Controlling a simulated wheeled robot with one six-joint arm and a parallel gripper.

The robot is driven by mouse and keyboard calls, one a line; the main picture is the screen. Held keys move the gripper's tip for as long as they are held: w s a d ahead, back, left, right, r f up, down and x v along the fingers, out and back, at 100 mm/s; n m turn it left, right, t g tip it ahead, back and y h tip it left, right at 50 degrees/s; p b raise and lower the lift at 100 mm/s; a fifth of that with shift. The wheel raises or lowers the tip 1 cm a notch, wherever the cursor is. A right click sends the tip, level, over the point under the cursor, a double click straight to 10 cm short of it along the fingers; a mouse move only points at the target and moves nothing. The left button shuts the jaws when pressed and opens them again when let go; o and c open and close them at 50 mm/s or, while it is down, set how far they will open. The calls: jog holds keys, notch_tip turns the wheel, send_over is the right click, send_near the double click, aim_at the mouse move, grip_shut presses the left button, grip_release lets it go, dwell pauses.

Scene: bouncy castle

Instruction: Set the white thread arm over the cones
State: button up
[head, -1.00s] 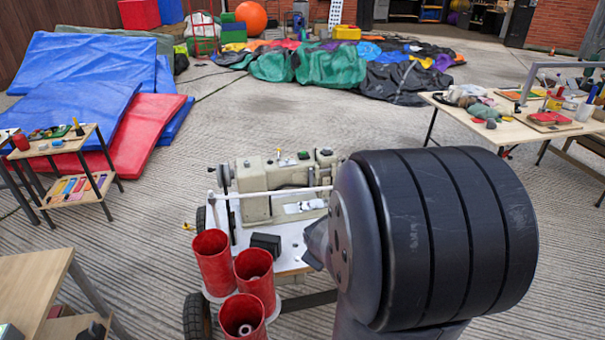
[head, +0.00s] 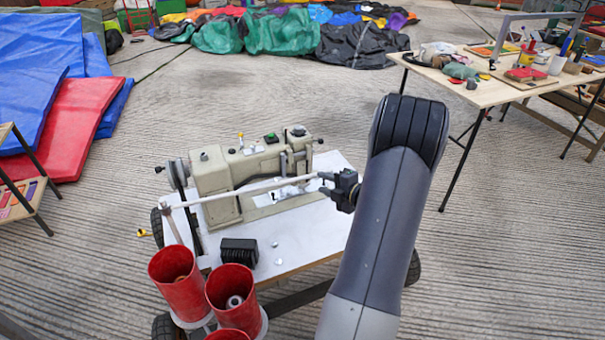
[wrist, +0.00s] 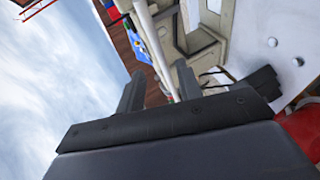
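The white thread arm (head: 245,190) is a thin rod running from a short post at the left of the sewing machine (head: 255,165) to the right, across the machine's front. The red cones (head: 172,280) stand at the machine table's front left corner, cut off in part by the picture's bottom edge. The rod is not above them. My gripper (head: 326,182) is at the rod's right end. In the wrist view the two fingers (wrist: 158,88) stand apart, with the white rod (wrist: 148,35) showing between them. Whether a finger touches it is hard to tell.
A small black box (head: 239,251) sits on the white machine table (head: 310,235) between the cones and the machine. A wooden table (head: 490,85) with tools stands at the right. Blue and red mats (head: 70,120) lie at the left. Bare concrete surrounds the wheeled stand.

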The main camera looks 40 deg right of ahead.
aim_at(309, 177)
jog(key=x, duration=1)
jog(key=shift+b, duration=0.3)
jog(key=shift+c, duration=0.5)
grip_shut()
